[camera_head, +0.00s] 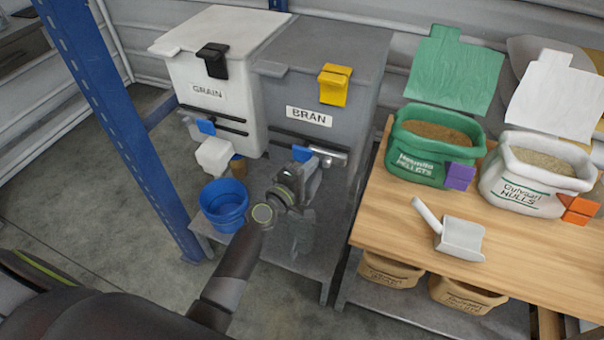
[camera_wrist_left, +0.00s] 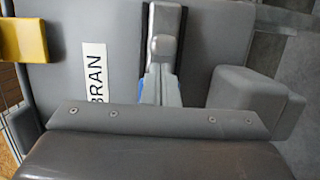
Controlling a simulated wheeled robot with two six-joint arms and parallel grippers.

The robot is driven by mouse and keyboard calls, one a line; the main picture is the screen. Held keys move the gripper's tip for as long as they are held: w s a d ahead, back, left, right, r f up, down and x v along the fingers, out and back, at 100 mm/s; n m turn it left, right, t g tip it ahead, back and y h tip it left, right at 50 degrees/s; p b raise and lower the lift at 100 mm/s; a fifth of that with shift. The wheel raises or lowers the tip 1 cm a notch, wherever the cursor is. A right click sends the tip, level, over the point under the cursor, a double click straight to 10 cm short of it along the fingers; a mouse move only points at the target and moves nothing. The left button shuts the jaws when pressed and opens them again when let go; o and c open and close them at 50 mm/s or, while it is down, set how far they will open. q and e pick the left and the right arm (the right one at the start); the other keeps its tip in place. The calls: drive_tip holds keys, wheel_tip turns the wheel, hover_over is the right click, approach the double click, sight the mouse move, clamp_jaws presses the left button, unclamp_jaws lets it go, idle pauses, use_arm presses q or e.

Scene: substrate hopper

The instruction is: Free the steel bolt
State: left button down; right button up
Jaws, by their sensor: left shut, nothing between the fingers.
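The steel bolt (camera_head: 336,157) is a small silver bar on the front of the grey BRAN hopper (camera_head: 345,75), below its label. It also shows in the left wrist view (camera_wrist_left: 163,45), with a rounded knob. A blue tab (camera_head: 303,155) sits beside it at its left end, partly hidden by my gripper. My left gripper (camera_head: 311,167) is shut and empty, close in front of the blue tab and bolt. I cannot tell whether it touches them. My right gripper is not in view.
A white GRAIN hopper (camera_head: 190,75) stands to the left, with a blue bucket (camera_head: 223,203) below it. A blue post (camera_head: 125,120) rises left of that. The wooden table (camera_head: 380,215) at right holds a green sack (camera_head: 425,165), a white sack (camera_head: 520,195) and a white scoop (camera_head: 460,240).

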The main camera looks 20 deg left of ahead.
sight(327, 166)
use_arm(q)
drive_tip(key=shift+w+d, duration=0.1)
drive_tip(key=shift+w, duration=0.15)
drive_tip(key=shift+s+d, duration=0.1)
drive_tip(key=shift+d, duration=1.5)
drive_tip(key=shift+s+f, duration=0.1)
